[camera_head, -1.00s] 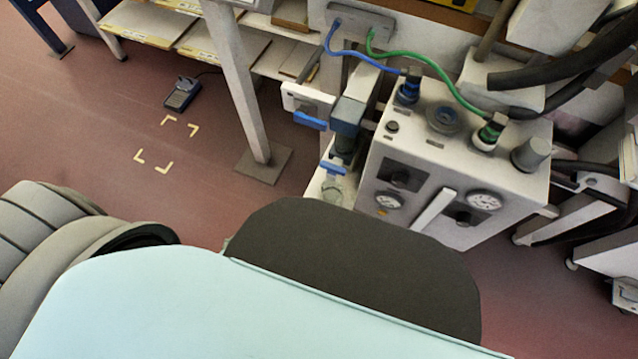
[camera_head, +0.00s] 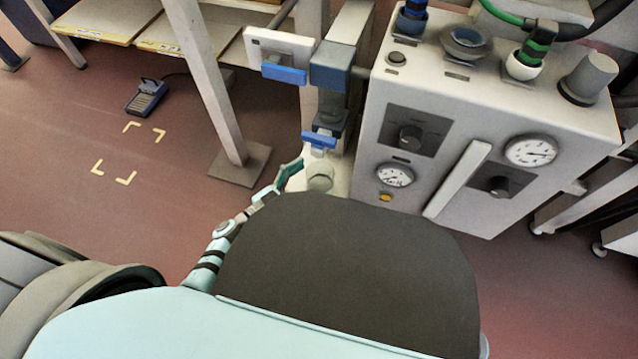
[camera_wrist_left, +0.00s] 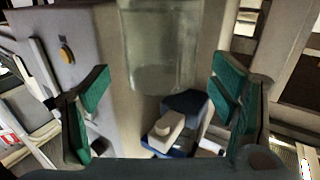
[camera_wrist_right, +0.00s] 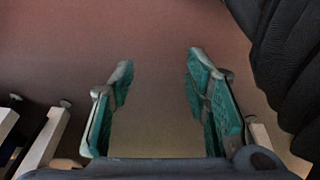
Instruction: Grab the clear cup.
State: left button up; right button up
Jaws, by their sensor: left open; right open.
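The clear cup (camera_head: 320,177) stands under the blue-handled tap (camera_head: 320,138), beside the white machine's left side. Its lower part is hidden behind my dark body part in the head view. My left gripper (camera_head: 289,174) is just left of the cup, partly hidden. In the left wrist view the scene looks upside down; the cup (camera_wrist_left: 160,45) lies ahead, centred between the spread fingers of the left gripper (camera_wrist_left: 163,80), with no visible contact. My right gripper (camera_wrist_right: 159,75) is open and empty over bare floor, and is not seen in the head view.
The white machine (camera_head: 480,130) with gauges and knobs stands right of the cup. A grey post (camera_head: 207,90) on a floor plate stands to the left. A blue pedal (camera_head: 147,97) and yellow floor marks (camera_head: 128,155) lie farther left on open floor.

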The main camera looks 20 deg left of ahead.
aim_at(330, 167)
pick_arm(q)
jog(key=x, duration=0.3)
jog(key=shift+b, duration=0.35)
jog(key=c, duration=1.4)
pick_arm(e)
notch_tip(330, 167, up, 2)
jog(key=shift+w+a+r, duration=0.1)
jog(key=shift+a+r, duration=0.05)
